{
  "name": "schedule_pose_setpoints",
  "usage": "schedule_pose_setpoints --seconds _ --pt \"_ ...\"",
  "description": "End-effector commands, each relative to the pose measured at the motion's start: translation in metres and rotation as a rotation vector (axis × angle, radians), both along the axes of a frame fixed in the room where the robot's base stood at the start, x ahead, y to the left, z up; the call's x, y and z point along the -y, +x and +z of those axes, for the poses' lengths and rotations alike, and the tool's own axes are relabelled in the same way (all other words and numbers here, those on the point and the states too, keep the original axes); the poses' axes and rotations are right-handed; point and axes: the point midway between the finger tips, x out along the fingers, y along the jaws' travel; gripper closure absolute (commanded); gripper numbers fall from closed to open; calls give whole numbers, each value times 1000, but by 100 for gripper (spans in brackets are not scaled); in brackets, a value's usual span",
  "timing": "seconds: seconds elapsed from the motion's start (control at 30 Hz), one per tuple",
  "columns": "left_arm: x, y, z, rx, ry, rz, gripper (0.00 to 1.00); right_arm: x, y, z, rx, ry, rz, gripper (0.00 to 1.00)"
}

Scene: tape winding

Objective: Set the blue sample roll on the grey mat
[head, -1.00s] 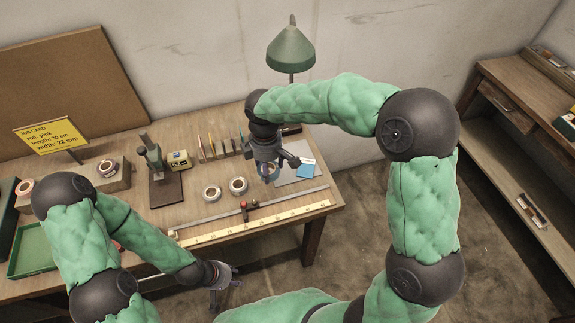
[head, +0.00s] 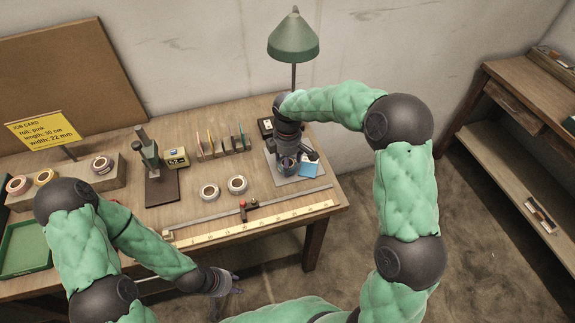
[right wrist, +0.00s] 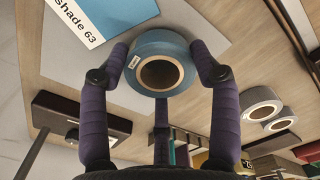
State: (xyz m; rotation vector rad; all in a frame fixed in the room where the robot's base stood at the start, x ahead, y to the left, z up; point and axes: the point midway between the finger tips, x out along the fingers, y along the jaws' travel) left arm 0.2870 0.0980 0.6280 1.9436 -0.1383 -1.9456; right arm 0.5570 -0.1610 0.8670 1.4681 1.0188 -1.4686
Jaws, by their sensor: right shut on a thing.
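The blue sample roll (right wrist: 160,65) is between the purple fingers of my right gripper (right wrist: 165,75), which is shut on it. In the head view the right gripper (head: 287,162) is over the grey mat (head: 280,181) at the right end of the bench, partly hiding mat and roll. In the right wrist view the mat (right wrist: 75,75) lies behind the roll, close to it; I cannot tell whether they touch. A blue "shade 63" card (head: 308,170) lies on the mat, beside the roll. My left gripper (head: 235,283) is empty, off the bench's front edge, its fingers apart.
A measuring rule (head: 250,222) runs along the front. A green lamp (head: 293,42) and a dark box (head: 266,127) are behind.

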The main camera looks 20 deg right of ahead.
Motion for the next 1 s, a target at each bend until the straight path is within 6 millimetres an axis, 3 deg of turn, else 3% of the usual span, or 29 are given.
schedule_pose_setpoints --seconds 0.07,0.43,0.47,0.53,0.87,1.0 --pt "0 0 -7 0 0 0 60 0 0 -10 0 0 0 65" --pt "0 0 -6 0 0 0 60 0 0 -11 1 0 0 65" --pt "0 0 -6 0 0 0 60 0 0 -12 1 1 0 34" --pt "0 0 -6 0 0 0 60 0 0 -11 1 1 -1 15" --pt "0 0 -6 0 0 0 60 0 0 -11 1 1 0 14" --pt "0 0 -2 0 0 0 60 0 0 -2 2 0 -1 14"
